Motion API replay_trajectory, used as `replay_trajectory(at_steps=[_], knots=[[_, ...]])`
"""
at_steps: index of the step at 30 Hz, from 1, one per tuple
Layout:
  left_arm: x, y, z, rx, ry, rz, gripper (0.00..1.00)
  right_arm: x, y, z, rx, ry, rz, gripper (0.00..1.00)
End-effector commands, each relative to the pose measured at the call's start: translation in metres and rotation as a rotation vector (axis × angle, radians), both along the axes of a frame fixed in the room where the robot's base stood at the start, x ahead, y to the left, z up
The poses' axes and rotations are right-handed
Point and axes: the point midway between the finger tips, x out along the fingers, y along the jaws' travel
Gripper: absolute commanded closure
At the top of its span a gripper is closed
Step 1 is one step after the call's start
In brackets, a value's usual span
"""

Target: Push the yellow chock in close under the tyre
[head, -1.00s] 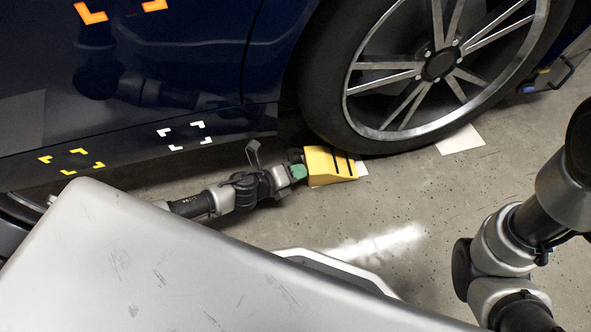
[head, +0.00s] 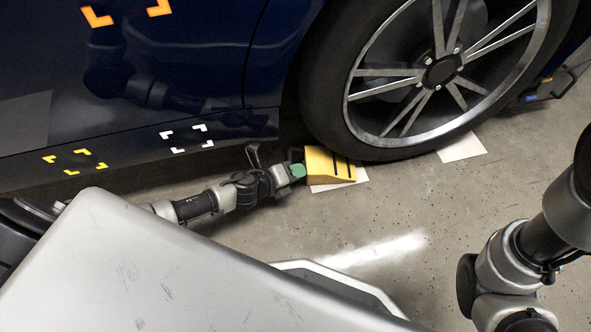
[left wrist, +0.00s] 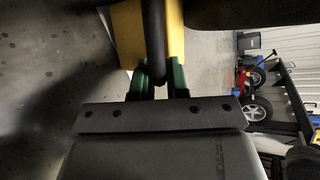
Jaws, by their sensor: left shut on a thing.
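The yellow chock (head: 326,168) with black stripes lies on the floor at the lower left of the tyre (head: 322,105), partly over a white sheet (head: 350,181). Its right upper edge comes right up to the tyre's outline; I cannot tell whether they touch. My left gripper (head: 298,171) is at the chock's left end. In the left wrist view its green fingers (left wrist: 159,76) are shut on a dark bar (left wrist: 154,40) at the yellow chock (left wrist: 127,35). The dark shape at the top right there looks like the tyre (left wrist: 235,10). My right arm shows at the right, its gripper out of frame.
The dark blue car's sill (head: 110,160) runs low above my left arm. A second white sheet (head: 462,149) lies under the tyre's right side. The speckled floor in front of the wheel (head: 410,205) is clear. A dark rack stands behind in the left wrist view.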

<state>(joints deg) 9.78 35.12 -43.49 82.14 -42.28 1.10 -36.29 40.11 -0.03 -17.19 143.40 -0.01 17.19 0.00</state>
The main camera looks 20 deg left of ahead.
Motion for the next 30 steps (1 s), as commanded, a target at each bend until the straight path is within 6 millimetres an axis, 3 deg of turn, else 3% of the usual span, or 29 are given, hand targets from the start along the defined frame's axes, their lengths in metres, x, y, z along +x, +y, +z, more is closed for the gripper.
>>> replay_trajectory(at_steps=[7,8,13,23,30], knots=[[0.000,-0.005,0.004,0.008,-0.015,-0.017,1.00,0.000,0.000,0.001,0.000,0.000,0.000,0.58],[0.000,-0.005,0.004,0.008,-0.015,-0.017,0.81,0.000,0.000,0.001,0.000,0.000,0.000,0.58],[0.001,-0.004,0.005,0.007,-0.017,-0.015,0.55,0.001,0.000,0.001,0.000,0.002,0.000,0.58],[-0.001,-0.001,0.008,0.006,-0.018,-0.011,0.55,0.002,0.000,0.004,-0.001,0.004,-0.001,0.58],[-0.032,0.021,0.024,0.009,-0.012,-0.005,0.55,0.003,0.001,0.026,-0.002,0.006,-0.002,0.58]])
